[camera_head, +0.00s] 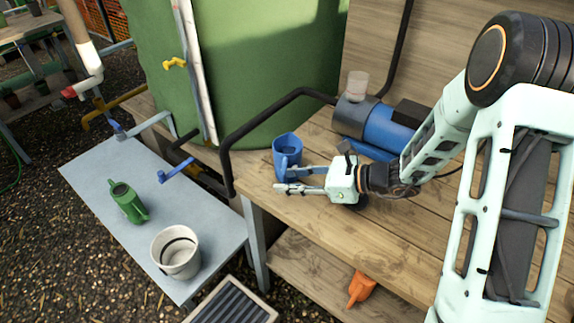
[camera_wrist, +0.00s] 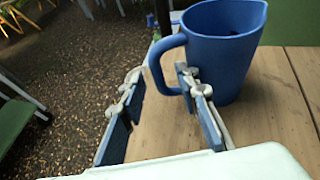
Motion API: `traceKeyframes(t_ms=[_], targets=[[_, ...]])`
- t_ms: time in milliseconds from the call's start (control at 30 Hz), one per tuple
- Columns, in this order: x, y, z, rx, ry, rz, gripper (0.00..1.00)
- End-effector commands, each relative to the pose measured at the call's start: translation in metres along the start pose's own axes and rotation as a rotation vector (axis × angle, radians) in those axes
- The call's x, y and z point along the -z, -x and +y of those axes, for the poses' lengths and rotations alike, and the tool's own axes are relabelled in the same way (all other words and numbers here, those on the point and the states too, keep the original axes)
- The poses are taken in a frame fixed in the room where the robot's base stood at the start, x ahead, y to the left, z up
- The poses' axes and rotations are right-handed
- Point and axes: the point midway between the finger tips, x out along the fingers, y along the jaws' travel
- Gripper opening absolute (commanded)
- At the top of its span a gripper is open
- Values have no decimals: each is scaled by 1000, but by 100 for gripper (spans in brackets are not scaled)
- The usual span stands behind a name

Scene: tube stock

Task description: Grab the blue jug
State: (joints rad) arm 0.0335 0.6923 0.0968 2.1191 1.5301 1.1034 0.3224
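The blue jug (camera_head: 287,152) stands upright on the wooden bench near its left edge, beside the green tank. In the wrist view the jug (camera_wrist: 228,50) is at upper right, its handle (camera_wrist: 155,65) pointing left. My gripper (camera_head: 283,180) is at the near side of the jug with its fingers apart. In the wrist view my gripper (camera_wrist: 159,76) is open, with the handle's outer part between the two fingertips in the picture. The right finger overlaps the handle's inner side and jug wall; I cannot tell whether it touches.
A blue pump (camera_head: 388,130) sits behind my wrist on the wooden bench (camera_head: 400,245). A black pipe (camera_head: 226,150) bends down left of the jug. A grey side table (camera_head: 95,170) holds a green watering can (camera_head: 127,202) and a white bucket (camera_head: 176,254).

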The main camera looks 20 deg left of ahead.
Motion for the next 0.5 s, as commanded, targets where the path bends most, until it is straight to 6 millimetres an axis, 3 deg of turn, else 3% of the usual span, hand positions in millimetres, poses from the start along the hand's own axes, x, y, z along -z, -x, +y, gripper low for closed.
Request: traceKeyframes(t_ms=[200, 500], targets=[[0, -1, 0, 0, 1, 0, 30], [0, -1, 0, 0, 1, 0, 0]])
